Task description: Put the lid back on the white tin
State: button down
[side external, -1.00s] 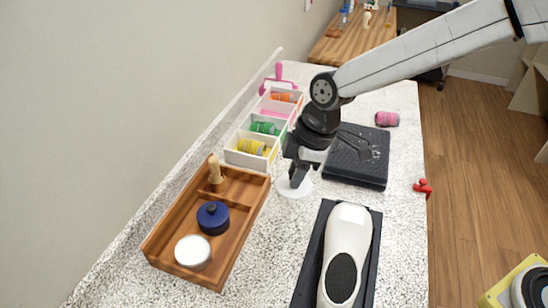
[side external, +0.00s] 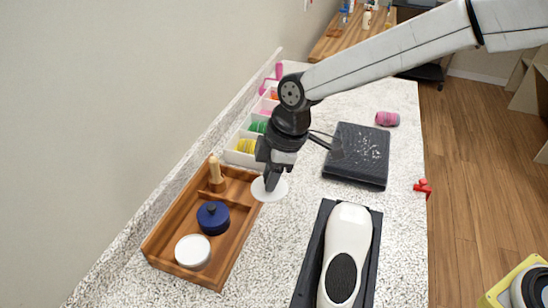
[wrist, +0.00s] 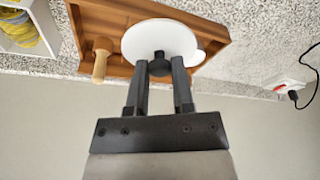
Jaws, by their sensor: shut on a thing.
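The white lid (side external: 268,191) is a flat round disc held in my gripper (side external: 271,180), above the right edge of the wooden tray. In the wrist view my gripper (wrist: 159,66) is shut on the dark knob of the lid (wrist: 160,36). The white tin (side external: 193,251) stands in the near compartment of the tray, left of and nearer than the lid. In the wrist view a white rounded edge (wrist: 196,58), probably the tin, shows behind the lid, which hides the rest.
The wooden tray (side external: 232,255) also holds a dark blue lidded pot (side external: 213,217) beside the tin and a wooden peg (side external: 215,172). White bins (side external: 241,159) with coloured rolls stand behind. A white device (side external: 347,245) in a black tray and a black pad (side external: 358,155) lie right.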

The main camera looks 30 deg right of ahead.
jog(key=a+f+n+g, duration=0.1)
jog(key=a+f+n, duration=0.1)
jog(key=a, duration=1.5)
jog(key=shift+f+n, duration=0.2)
jog(key=shift+n, duration=0.6)
jog(key=shift+f, duration=0.2)
jog(key=shift+f, duration=3)
jog(key=shift+f, duration=0.2)
jog(key=shift+c, duration=2)
grip_release()
jog(key=shift+o, duration=0.2)
